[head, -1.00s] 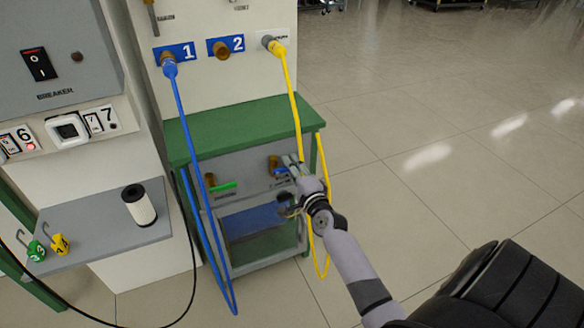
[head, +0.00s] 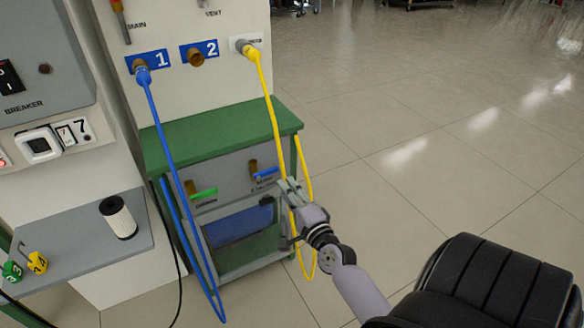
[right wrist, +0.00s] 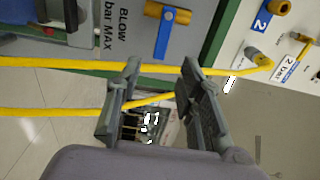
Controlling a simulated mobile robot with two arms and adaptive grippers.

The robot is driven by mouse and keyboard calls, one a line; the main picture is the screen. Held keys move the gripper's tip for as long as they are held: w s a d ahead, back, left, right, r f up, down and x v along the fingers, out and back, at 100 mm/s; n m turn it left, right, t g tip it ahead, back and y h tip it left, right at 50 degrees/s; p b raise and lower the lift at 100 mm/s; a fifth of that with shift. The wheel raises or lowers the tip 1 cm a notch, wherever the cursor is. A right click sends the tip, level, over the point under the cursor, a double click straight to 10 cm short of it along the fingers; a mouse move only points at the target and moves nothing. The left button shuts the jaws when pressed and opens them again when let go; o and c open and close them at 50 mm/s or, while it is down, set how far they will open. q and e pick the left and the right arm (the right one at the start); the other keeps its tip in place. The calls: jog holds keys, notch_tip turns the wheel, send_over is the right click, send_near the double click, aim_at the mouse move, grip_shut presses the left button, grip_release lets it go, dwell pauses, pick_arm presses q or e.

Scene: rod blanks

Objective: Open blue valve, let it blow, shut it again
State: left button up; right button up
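The blue valve handle (head: 265,173) is on the grey panel of the green-topped cart, on a brass body, and lies roughly sideways. It shows unobstructed in the right wrist view (right wrist: 163,33), beside the "BLOW" lettering. I cannot tell from it whether air flows. My right gripper (head: 288,213) is in front of the cart, below and right of the handle, apart from it. In the right wrist view its two fingers (right wrist: 160,85) are spread, with no valve handle between them. A yellow hose (head: 268,105) runs by the fingers; whether it touches them is unclear. My left gripper is out of view.
A green valve handle (head: 203,193) is left of the blue one. A blue hose (head: 170,140) hangs from port 1 and loops in front of the cart. A shelf (head: 75,250) with a white roll (head: 118,217) stands left. The floor at right is open.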

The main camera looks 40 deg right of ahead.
jog(key=shift+v, duration=1)
